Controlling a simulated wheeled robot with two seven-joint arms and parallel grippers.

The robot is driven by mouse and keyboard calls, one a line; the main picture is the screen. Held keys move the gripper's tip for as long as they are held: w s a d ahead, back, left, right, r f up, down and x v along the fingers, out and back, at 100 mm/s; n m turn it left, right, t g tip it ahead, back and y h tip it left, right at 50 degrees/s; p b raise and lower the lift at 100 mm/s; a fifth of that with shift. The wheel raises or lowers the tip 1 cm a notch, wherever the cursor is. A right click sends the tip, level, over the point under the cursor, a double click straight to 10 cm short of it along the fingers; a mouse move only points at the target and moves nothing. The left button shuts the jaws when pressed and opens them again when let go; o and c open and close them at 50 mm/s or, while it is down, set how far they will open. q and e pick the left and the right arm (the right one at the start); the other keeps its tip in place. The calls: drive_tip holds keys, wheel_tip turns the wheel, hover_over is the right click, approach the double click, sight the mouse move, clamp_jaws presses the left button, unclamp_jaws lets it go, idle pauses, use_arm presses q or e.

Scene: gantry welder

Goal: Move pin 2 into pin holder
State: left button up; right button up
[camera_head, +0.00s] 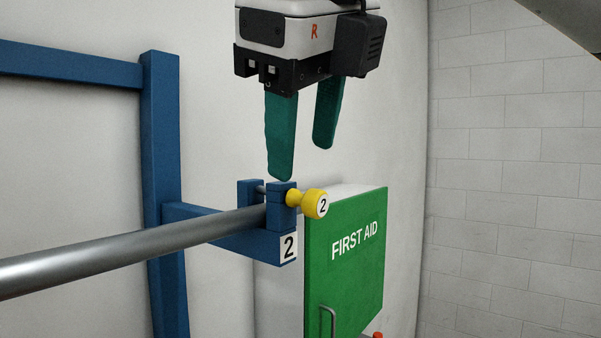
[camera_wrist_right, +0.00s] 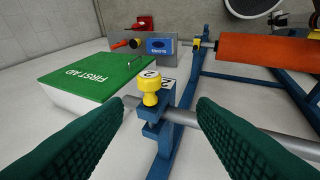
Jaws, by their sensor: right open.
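Pin 2 (camera_head: 309,201) is yellow with a round knob marked 2. It sits through the blue bracket labelled 2 (camera_head: 273,244), its thin shaft showing between the bracket's two uprights, and it also shows in the right wrist view (camera_wrist_right: 150,87). My right gripper (camera_head: 304,162) is open and empty, pointing down just above the bracket and pin. In the right wrist view, the pin lies between the two green fingers (camera_wrist_right: 158,112), farther off, and neither finger appears to touch it. My left gripper is out of view. I cannot make out which thing is the pin holder.
A steel bar (camera_head: 130,252) runs from the left into the bracket on a blue frame (camera_head: 162,180). A green first aid box (camera_head: 347,265) stands just behind.

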sight(314, 191)
drive_tip(key=w+f, duration=0.3)
drive_tip(key=w+f+p, duration=0.1)
drive_tip(key=f, duration=0.1)
drive_tip(key=shift+w+d, duration=0.25)
drive_tip(key=shift+w, duration=0.15)
drive_tip(key=shift+s+a+f, duration=0.1)
drive_tip(key=shift+s, duration=0.05)
drive_tip(key=shift+s+a, duration=0.1)
drive_tip(key=shift+c, duration=0.2)
drive_tip(key=shift+w, duration=0.25)
drive_tip(key=c, duration=0.6)
drive_tip(key=shift+s, duration=0.1)
clamp_jaws()
drive_tip(key=shift+s+d+b, duration=0.25)
drive_tip(key=shift+d+b, duration=0.2)
use_arm(q)
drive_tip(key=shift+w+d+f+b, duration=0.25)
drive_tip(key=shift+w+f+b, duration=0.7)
drive_tip(key=shift+b, duration=0.25)
use_arm(e)
drive_tip(key=s+d, duration=0.3)
drive_tip(key=d, duration=0.2)
drive_tip(key=shift+s, duration=0.35)
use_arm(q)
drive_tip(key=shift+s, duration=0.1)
